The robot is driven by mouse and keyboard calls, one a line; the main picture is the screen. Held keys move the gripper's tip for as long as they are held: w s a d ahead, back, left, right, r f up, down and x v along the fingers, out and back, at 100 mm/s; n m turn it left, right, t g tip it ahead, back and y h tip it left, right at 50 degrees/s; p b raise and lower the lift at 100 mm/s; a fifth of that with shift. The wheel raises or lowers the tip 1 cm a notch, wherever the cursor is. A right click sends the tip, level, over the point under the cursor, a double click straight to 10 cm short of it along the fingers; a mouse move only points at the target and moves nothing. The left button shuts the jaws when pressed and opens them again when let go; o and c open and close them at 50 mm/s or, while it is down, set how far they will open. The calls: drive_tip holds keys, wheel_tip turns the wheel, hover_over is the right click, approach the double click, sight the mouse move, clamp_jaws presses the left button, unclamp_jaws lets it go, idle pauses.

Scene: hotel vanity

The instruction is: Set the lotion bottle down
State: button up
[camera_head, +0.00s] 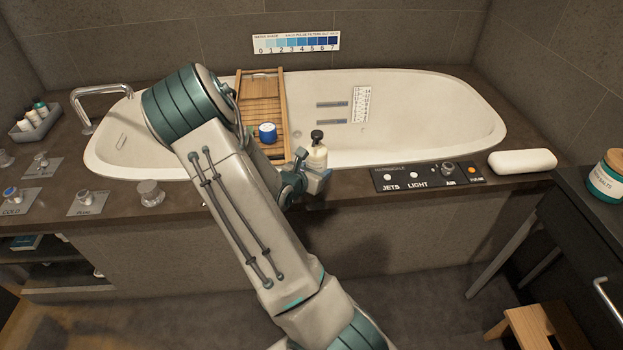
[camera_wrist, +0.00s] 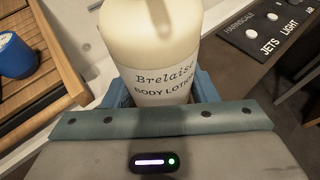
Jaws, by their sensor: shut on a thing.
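The lotion bottle (camera_head: 317,155) is cream coloured with a black cap and stands upright in the head view, at the tub's front rim. In the wrist view the lotion bottle (camera_wrist: 152,45) fills the middle, its label reading "Brelaise BODY LOTION". My gripper (camera_head: 317,178) is shut on the bottle's lower part, with a blue finger on each side; it also shows in the wrist view (camera_wrist: 155,90). The bottle's base is hidden by the gripper, so I cannot tell whether it touches the rim.
A wooden bath tray (camera_head: 262,100) spans the tub (camera_head: 430,105), with a blue cup (camera_head: 267,133) on it, left of the bottle. A control panel (camera_head: 428,176) lies to the right on the dark ledge. A white bath pillow (camera_head: 522,162) lies beyond it.

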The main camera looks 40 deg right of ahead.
drive_tip(key=shift+w+d+f, duration=0.2)
drive_tip(key=shift+w+f, duration=0.15)
drive_tip(key=shift+w, duration=0.1)
drive_tip(key=shift+s+d+f+b, duration=0.1)
drive_tip(key=shift+s+f+b, duration=0.05)
drive_tip(key=shift+f+b, duration=1.55)
drive_tip(key=shift+f, duration=0.2)
drive_tip(key=shift+f, duration=0.15)
drive_tip(key=o, duration=1.2)
